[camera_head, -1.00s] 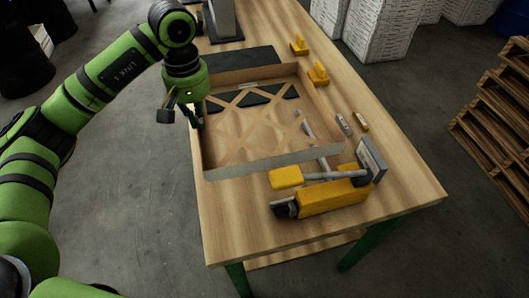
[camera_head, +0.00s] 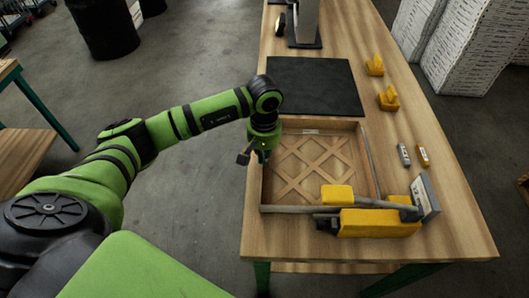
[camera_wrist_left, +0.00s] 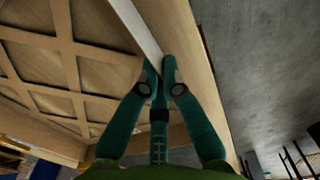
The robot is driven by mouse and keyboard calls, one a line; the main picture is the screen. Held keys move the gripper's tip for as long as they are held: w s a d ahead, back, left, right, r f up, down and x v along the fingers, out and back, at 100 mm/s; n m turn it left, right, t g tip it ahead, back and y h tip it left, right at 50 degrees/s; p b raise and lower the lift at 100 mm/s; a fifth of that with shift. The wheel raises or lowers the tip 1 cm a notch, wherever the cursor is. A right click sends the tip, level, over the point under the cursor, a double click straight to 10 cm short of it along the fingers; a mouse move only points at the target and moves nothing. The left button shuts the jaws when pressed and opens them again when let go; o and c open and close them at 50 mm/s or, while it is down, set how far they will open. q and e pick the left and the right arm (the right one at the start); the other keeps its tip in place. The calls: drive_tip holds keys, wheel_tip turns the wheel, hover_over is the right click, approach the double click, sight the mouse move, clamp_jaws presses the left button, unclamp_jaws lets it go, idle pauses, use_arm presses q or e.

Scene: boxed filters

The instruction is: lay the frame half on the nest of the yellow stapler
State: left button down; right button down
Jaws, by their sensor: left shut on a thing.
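The frame half (camera_head: 340,127) is a shallow wooden frame with a crossed lattice. It lies about level on the table, in front of the dark mat. The yellow stapler (camera_head: 380,223) stands at its front right corner, its head over that corner. The nest's grey rails (camera_head: 288,209) run along the frame's front and right sides; I cannot tell whether the frame touches them. My left gripper (camera_head: 262,154) is at the frame's left wall. In the left wrist view my fingers (camera_wrist_left: 157,75) are shut on that wall (camera_wrist_left: 138,28). My right gripper is out of view.
A dark mat (camera_head: 315,85) lies behind the frame. Two yellow holders (camera_head: 388,98) and two small boxes (camera_head: 404,154) stand along the right side. A grey upright device (camera_head: 303,25) is at the back. The table's front left is bare.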

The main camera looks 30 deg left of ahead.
use_arm(q)
drive_tip(key=shift+f, duration=0.1)
drive_tip(key=shift+f+b, duration=0.15)
drive_tip(key=shift+b, duration=0.15)
drive_tip(key=c, duration=1.4)
unclamp_jaws()
drive_tip(key=shift+r, duration=0.2)
drive_tip(key=shift+r+b, duration=2.05)
drive_tip(key=shift+r, duration=4)
